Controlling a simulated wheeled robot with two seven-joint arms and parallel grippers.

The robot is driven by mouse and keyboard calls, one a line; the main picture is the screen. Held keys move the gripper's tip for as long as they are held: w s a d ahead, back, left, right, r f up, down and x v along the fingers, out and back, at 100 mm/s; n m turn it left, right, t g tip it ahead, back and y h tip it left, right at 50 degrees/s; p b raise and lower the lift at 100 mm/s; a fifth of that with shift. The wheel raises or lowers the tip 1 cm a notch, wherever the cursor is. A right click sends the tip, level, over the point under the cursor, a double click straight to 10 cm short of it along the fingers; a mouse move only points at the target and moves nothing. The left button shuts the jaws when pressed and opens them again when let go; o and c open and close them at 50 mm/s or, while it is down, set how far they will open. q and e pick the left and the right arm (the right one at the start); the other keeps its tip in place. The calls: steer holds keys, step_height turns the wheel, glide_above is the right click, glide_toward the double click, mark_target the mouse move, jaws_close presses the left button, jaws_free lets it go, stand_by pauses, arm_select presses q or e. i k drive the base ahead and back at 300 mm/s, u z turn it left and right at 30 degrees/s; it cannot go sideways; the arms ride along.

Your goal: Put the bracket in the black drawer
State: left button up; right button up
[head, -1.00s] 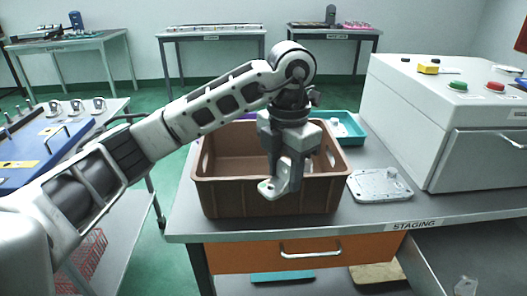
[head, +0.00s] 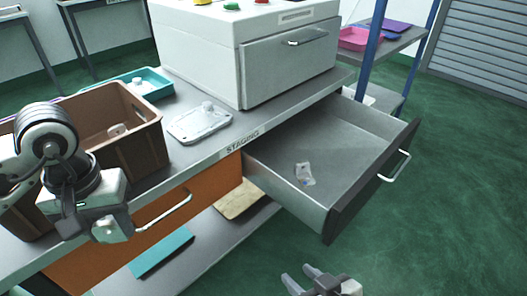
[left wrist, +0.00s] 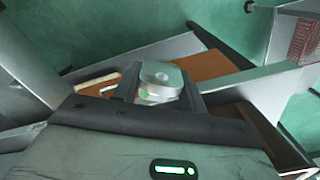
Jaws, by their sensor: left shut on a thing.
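My left gripper (head: 108,232) is shut on a small pale metal bracket (left wrist: 160,80), held in front of the brown crate. The bracket shows between the fingers in the left wrist view; in the head view it is mostly hidden by the gripper. The black drawer (head: 370,188) is pulled open under the bench at the right, its dark front facing right. A similar small pale part (head: 305,174) lies on its floor, with the rest of the floor bare. My right gripper (head: 300,279) is at the bottom edge, below the drawer, fingers apart and seemingly empty.
The brown crate (head: 140,157) stands on the bench with a pale part (head: 117,130) inside. A teal tray (head: 152,82), a flat metal plate (head: 200,124) and a white machine (head: 215,55) stand behind. A closed orange drawer (head: 205,204) is left of the open one.

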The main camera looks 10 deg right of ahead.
mark_target(344, 148)
steer(key=z, duration=0.5)
steer(key=k, duration=0.55)
steer(key=z, duration=1.5)
steer(key=i, duration=1.3)
steer(key=u, duration=0.35)
steer(key=i, duration=1.2)
steer(key=u, duration=1.1)
